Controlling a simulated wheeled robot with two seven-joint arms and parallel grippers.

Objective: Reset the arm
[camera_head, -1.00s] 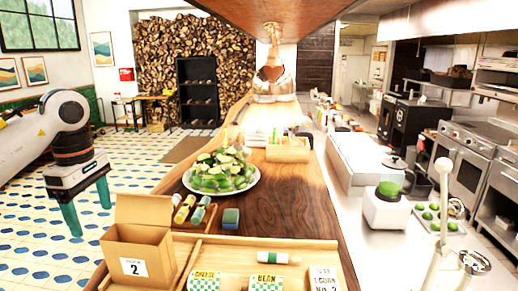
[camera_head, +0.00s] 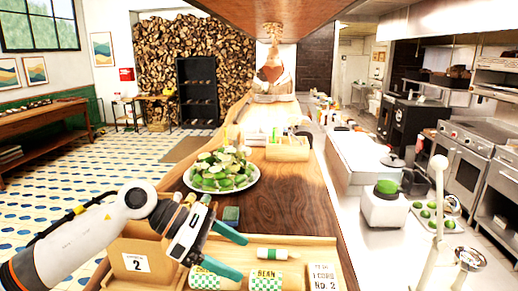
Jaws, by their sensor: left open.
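My left gripper (camera_head: 236,254) has teal fingers that stand apart and empty. It is above the front left part of the wooden tray (camera_head: 252,240). The gripper also partly hides the green-checked packet at the tray's left. My right gripper is not in view.
A plate of green pieces (camera_head: 222,172) stands on the wooden counter behind the gripper. A green-blue block (camera_head: 231,214) and a green-and-white marker (camera_head: 273,254) lie close to the fingers. A blender (camera_head: 385,204) stands on the right.

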